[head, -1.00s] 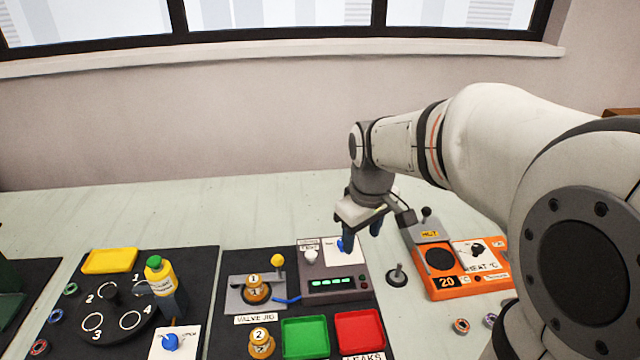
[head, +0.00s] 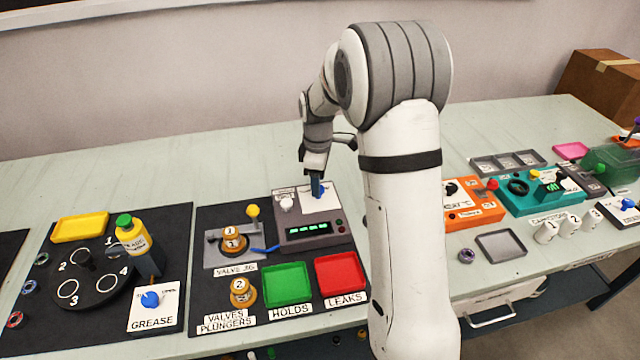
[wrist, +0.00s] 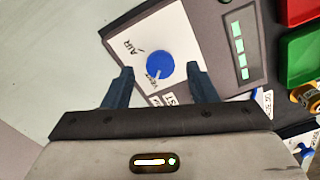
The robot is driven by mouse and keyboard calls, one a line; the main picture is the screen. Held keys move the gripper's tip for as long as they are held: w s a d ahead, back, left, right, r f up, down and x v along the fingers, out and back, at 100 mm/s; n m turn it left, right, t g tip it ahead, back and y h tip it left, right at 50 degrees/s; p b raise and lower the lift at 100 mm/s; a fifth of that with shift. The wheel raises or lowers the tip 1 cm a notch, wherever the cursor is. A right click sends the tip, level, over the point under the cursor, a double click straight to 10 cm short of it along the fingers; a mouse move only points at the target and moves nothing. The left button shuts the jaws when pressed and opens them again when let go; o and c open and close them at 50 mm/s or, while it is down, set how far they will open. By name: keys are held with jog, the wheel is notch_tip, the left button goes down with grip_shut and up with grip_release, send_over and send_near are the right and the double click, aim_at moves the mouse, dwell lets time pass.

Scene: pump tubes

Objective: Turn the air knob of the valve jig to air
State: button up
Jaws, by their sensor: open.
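The air knob (wrist: 159,67) is a round blue knob on a white plate of the grey valve jig box (head: 345,238). Its pale pointer mark faces the VENT label (wrist: 154,84); the AIR label (wrist: 128,48) is to the upper left in the wrist view. My gripper (wrist: 157,85) is open, one dark blue finger on each side of the knob's line, with the knob showing just ahead of the fingertips. No contact is visible. In the head view my gripper (head: 316,185) is right over the white plate and partly hides the knob.
Left of the box are valve 1 (head: 233,238) on its grey jig plate and a yellow-tipped lever (head: 252,212). Green (head: 286,284) and red (head: 339,273) trays lie in front. An orange heater (head: 471,202) is right.

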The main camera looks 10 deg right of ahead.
jog(key=shift+f, duration=0.9)
jog(key=shift+c, duration=0.3)
